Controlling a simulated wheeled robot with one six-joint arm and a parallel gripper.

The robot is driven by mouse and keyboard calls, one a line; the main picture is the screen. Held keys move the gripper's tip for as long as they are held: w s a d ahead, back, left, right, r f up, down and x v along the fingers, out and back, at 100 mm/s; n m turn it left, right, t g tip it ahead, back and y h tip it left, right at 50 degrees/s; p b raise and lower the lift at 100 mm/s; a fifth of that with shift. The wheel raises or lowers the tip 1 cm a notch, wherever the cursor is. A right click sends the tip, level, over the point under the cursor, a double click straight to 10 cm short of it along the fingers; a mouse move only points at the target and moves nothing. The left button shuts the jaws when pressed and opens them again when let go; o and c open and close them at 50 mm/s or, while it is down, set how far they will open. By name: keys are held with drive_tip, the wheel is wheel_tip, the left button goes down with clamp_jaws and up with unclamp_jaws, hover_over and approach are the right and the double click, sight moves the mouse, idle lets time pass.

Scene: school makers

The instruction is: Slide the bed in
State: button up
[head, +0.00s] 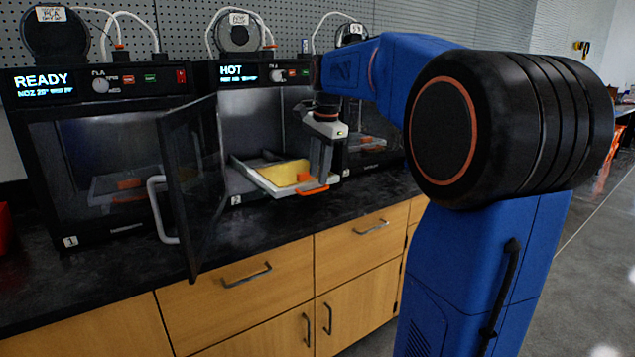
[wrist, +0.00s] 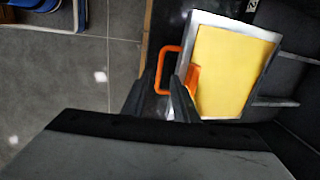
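The bed (head: 278,173) is a pale-framed tray with a yellow plate and an orange handle (head: 313,190). It sticks out of the front of the middle printer (head: 238,120), labelled 2, whose screen reads HOT. The wrist view shows the yellow plate (wrist: 225,70) and the orange handle (wrist: 160,88) close up. My gripper (head: 320,172) points down at the handle end of the bed. In the wrist view its two fingers (wrist: 164,85) are apart, with part of the handle showing between their tips. Whether they touch the handle is not clear.
The middle printer's dark door (head: 193,180) stands swung open to the left, in front of the left printer (head: 55,170), which reads READY. A third printer (head: 372,150) stands to the right, partly behind my arm. The black counter (head: 110,270) in front is mostly clear.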

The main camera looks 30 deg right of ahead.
sight(317, 190)
drive_tip(key=shift+w+f, duration=0.15)
drive_tip(key=shift+f, duration=0.75)
drive_tip(key=shift+w+f, duration=0.15)
drive_tip(key=shift+f, duration=0.7)
drive_tip(key=shift+c, duration=0.2)
clamp_jaws()
